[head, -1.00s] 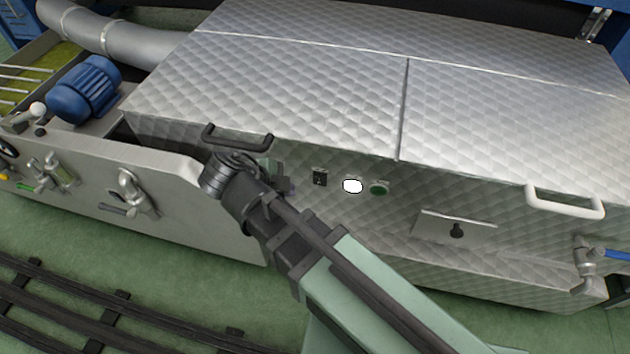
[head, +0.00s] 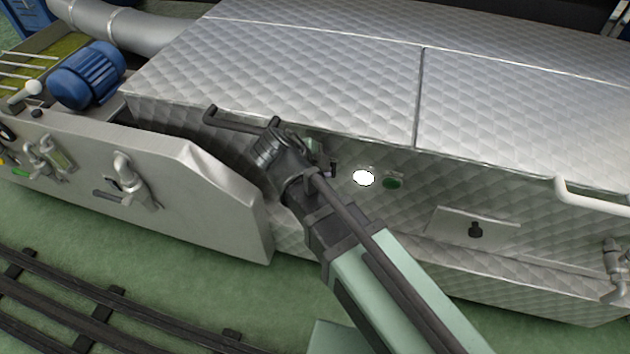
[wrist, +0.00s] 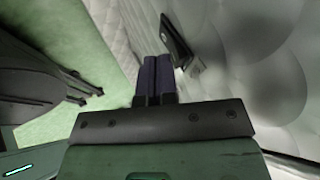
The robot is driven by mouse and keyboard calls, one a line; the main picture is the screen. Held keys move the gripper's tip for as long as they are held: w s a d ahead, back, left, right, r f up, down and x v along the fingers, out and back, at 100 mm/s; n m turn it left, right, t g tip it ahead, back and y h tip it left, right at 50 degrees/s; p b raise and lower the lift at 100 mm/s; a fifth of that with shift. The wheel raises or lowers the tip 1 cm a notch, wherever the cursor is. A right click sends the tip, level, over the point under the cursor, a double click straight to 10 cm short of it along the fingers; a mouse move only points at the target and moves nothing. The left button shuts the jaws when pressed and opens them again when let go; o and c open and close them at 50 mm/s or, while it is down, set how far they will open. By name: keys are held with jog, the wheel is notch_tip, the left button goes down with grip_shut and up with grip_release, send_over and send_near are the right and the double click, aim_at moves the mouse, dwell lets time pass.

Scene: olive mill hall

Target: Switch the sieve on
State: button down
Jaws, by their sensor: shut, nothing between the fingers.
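The quilted metal housing (head: 300,85) fills the middle of the head view. Its front carries a bright white lamp (head: 363,178) and a green round button (head: 393,183). The small black switch plate left of the lamp is now mostly or wholly behind my gripper. My gripper (head: 330,171) is just left of the lamp, close to the front; I cannot tell if it touches. In the wrist view its two dark fingers (wrist: 155,78) are together and empty. A black fitting (wrist: 178,42) on the quilted face lies just beyond and right of the fingertips; I cannot tell which fitting it is.
A black handle (head: 225,121) juts from the front left of my gripper, and a white handle (head: 595,197) at the right. A plate with a black knob (head: 475,230) sits lower right. A grey sheet-metal trough (head: 190,205) with valves is at left. Green floor and dark rails (head: 95,310) lie in front.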

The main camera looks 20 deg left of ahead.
jog(key=shift+w, duration=0.15)
jog(key=shift+w+r, duration=0.1)
jog(key=shift+w, duration=0.2)
jog(key=shift+r+p, duration=0.8)
jog(key=shift+p, duration=0.1)
jog(key=shift+s, duration=0.1)
